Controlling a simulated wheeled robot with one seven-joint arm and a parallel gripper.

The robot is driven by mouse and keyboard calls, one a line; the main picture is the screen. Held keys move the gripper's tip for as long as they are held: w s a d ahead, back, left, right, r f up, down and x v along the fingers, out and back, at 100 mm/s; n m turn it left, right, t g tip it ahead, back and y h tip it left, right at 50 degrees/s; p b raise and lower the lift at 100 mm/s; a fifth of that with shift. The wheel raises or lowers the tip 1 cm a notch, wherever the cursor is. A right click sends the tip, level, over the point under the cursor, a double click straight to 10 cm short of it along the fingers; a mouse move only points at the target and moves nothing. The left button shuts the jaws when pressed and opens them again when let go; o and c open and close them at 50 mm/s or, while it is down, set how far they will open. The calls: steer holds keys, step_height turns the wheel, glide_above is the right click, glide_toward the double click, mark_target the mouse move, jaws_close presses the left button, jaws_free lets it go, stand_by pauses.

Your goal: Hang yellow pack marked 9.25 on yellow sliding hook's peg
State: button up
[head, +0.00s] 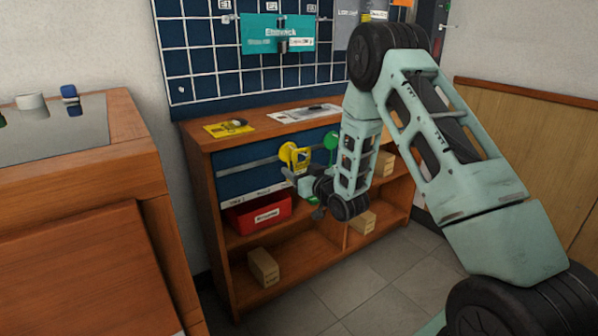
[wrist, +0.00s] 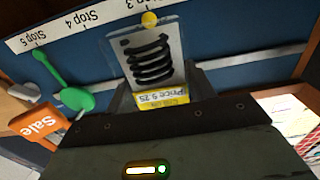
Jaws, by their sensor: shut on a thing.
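The pack (wrist: 155,60) has a clear card with a black coil and a yellow label reading Price 9.25. My gripper (wrist: 160,92) is shut on its label end, with a finger on either side. The yellow sliding hook's round peg end (wrist: 149,19) shows at the pack's far edge. I cannot tell whether the peg is through the pack's hole. In the head view, the yellow hook (head: 287,152) sits on the rail of the blue panel, with the yellow pack (head: 301,162) close against it. My gripper (head: 302,182) is just below, partly hidden by my arm.
A green hook (wrist: 76,98) with an orange Sale tag (wrist: 40,121) is beside the pack; it also shows in the head view (head: 331,141). A Stop-marked strip (wrist: 70,22) runs along the panel. A red bin (head: 258,214) and wooden blocks (head: 263,267) are on shelves below.

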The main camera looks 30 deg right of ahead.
steer(key=o, duration=1.1)
steer(key=shift+c, duration=0.2)
steer(key=s+p, duration=0.4)
steer(key=s, duration=1.3)
steer(key=shift+s+d, duration=0.2)
steer(key=shift+d, duration=0.1)
